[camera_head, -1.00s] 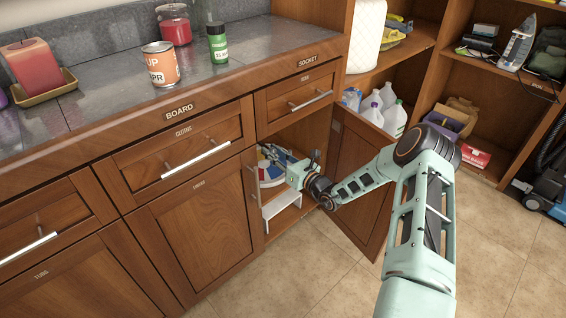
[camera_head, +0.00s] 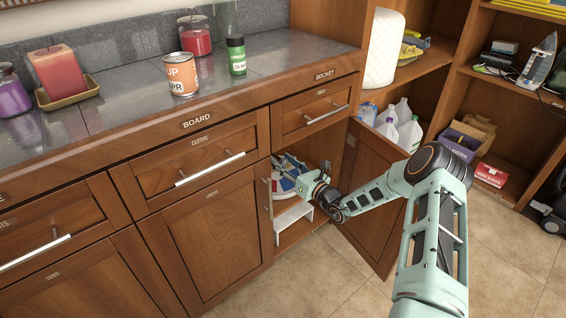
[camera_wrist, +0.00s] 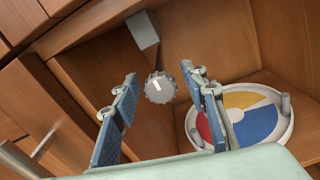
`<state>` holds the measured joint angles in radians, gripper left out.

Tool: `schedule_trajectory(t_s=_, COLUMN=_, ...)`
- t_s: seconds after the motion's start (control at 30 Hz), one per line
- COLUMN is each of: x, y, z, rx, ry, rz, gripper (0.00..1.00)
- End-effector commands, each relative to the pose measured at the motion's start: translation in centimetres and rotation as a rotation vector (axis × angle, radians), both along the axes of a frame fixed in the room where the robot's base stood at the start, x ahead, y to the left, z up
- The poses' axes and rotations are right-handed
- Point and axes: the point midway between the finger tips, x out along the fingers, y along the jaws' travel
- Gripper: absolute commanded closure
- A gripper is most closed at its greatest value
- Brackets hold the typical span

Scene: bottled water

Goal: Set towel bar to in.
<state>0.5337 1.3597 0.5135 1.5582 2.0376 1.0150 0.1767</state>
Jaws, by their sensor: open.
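A round grey knob with a notched rim (camera_wrist: 160,87) shows between my gripper's fingers in the wrist view; it looks like the end of the towel bar, seen nearly end-on, but I cannot be sure. A grey block-shaped piece (camera_wrist: 143,30) is just beyond it on the cabinet wood. My gripper (camera_wrist: 158,72) is open, with one finger on each side of the knob and visible gaps to both. In the head view my gripper (camera_head: 290,183) reaches into the open lower cabinet under the SOCKET label. The bar's length is not clearly visible there.
A round tray with red, yellow and blue sections (camera_wrist: 252,112) lies inside the cabinet. A white step-shaped piece (camera_head: 294,213) is low in the opening. Jugs (camera_head: 408,135) stand on the right shelf. The floor in front is clear.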

Motion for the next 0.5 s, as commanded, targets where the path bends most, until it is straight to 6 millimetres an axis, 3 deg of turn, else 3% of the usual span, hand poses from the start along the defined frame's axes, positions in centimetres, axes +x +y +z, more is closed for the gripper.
schedule_trajectory(t_s=0.17, x=-1.0, y=-0.9, z=-0.1, rx=-0.001, ry=0.002, rz=-0.002, gripper=0.60)
schedule_trajectory(t_s=0.5, x=-6.7, y=-5.0, z=0.0, rx=0.000, ry=0.002, rz=-0.003, gripper=0.60)
